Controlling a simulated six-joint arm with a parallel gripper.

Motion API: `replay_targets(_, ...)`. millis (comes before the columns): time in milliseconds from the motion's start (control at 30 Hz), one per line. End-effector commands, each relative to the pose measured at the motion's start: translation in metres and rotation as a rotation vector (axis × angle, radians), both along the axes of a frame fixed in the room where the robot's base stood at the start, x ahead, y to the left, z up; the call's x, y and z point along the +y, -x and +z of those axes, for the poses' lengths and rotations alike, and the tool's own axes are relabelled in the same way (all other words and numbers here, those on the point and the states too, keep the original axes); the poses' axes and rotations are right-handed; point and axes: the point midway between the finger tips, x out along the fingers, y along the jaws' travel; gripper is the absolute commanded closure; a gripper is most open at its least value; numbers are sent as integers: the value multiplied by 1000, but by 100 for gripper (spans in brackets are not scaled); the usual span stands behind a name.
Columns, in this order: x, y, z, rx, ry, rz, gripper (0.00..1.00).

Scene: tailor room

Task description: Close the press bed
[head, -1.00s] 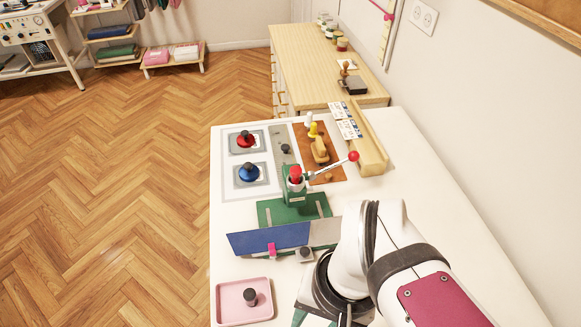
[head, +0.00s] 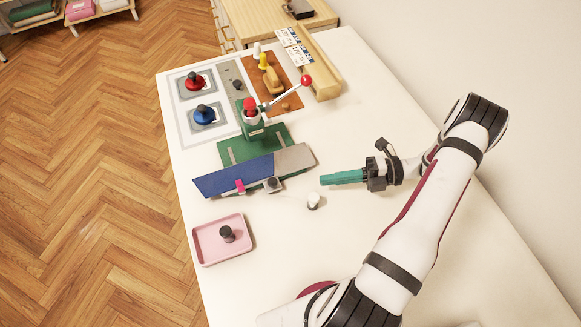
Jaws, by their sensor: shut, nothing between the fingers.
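The green press (head: 254,130) stands on the white table, with a red-topped head and a lever that ends in a red ball (head: 306,81). Its green base plate (head: 240,149) is flat. In front of the base lies a slanted bar, the apparent press bed, with a blue part (head: 222,178) at left and a grey part (head: 294,158) at right. A pink tab (head: 240,186) sits on its front edge. My gripper (head: 323,180) has teal fingers, shut and empty, pointing left. It is to the right of the grey part and apart from it.
A small grey block (head: 272,184) is at the bar's front edge. A small white, round-topped piece (head: 314,201) stands below my fingers. A pink tray (head: 221,240) with a dark-handled piece (head: 227,233) is at front left. Red (head: 195,81) and blue (head: 204,114) knobbed pieces are behind.

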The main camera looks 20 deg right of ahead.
Motion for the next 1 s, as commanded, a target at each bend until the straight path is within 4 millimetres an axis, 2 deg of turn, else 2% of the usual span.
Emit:
replay_targets(67,6,-2,-2,7,-7,-4,100)
replay_targets(300,52,-15,-8,5,-4,3,100)
replay_targets(500,82,-25,-13,5,-3,3,100)
replay_targets(700,94,-29,-15,4,-2,1,100)
replay_targets(1000,94,-30,-15,3,0,2,100)
